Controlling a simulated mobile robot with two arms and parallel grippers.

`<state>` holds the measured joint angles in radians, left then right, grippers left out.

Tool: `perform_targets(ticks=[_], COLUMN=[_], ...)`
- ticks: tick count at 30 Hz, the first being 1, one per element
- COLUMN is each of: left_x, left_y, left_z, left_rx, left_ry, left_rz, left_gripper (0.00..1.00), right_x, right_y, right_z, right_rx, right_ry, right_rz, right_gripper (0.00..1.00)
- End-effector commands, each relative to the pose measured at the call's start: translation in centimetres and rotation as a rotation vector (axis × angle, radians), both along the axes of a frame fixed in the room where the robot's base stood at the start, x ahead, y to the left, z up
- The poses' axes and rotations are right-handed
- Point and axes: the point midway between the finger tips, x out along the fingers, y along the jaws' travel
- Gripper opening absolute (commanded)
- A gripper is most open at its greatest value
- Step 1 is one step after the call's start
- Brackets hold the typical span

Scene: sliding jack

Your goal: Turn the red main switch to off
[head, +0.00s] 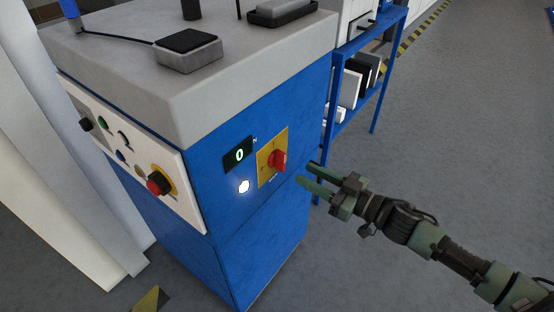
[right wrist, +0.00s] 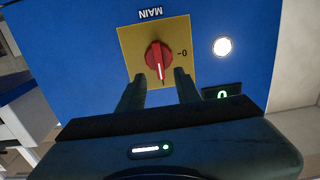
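The red main switch (head: 278,160) is a rotary knob on a yellow plate (head: 264,172) on the blue machine's side. In the right wrist view the knob (right wrist: 158,56) appears upside down under the inverted word MAIN. Its white pointer line points down in that picture, towards my gripper, and the 0 mark is off to the right. My right gripper (head: 309,176) is open and empty, just right of the knob in the head view. In the right wrist view its fingertips (right wrist: 160,78) lie either side of the knob's lower end; contact is not visible. My left gripper is not in view.
A lit white lamp (head: 244,186) and a display reading 0 (head: 238,155) sit left of the switch. A blue shelf (head: 352,118) stands behind. Grey floor at right is clear.

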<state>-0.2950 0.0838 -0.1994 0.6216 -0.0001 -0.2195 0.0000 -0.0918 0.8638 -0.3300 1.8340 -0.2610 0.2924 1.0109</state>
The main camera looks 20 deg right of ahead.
Motion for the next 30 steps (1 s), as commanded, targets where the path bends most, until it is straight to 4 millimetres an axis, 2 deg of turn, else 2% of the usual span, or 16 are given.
perform_targets(ticks=[7,12,17,25,28,29,30], left_x=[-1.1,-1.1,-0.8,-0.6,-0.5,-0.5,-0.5], left_y=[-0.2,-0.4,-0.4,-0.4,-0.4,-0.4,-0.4], left_z=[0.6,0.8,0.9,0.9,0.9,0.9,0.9], left_rx=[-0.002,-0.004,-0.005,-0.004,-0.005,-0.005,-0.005], left_ry=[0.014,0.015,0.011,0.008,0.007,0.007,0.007], left_rz=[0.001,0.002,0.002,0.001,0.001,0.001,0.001], left_gripper=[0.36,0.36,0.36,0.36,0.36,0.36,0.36], right_x=[3.1,4.9,5.7,5.8,5.8,5.8,5.8], right_y=[2.3,3.7,4.4,4.4,4.4,4.4,4.4], right_z=[0.3,0.1,0.0,-0.1,-0.1,-0.1,-0.1], right_rx=[0.001,0.001,-0.002,-0.001,-0.001,-0.001,-0.001], right_ry=[-0.004,-0.002,-0.001,0.000,0.000,0.000,0.000], right_rz=[-0.003,-0.004,-0.004,-0.004,-0.005,-0.005,-0.005], right_gripper=[0.34,0.34,0.34,0.34,0.06,0.00,0.00])
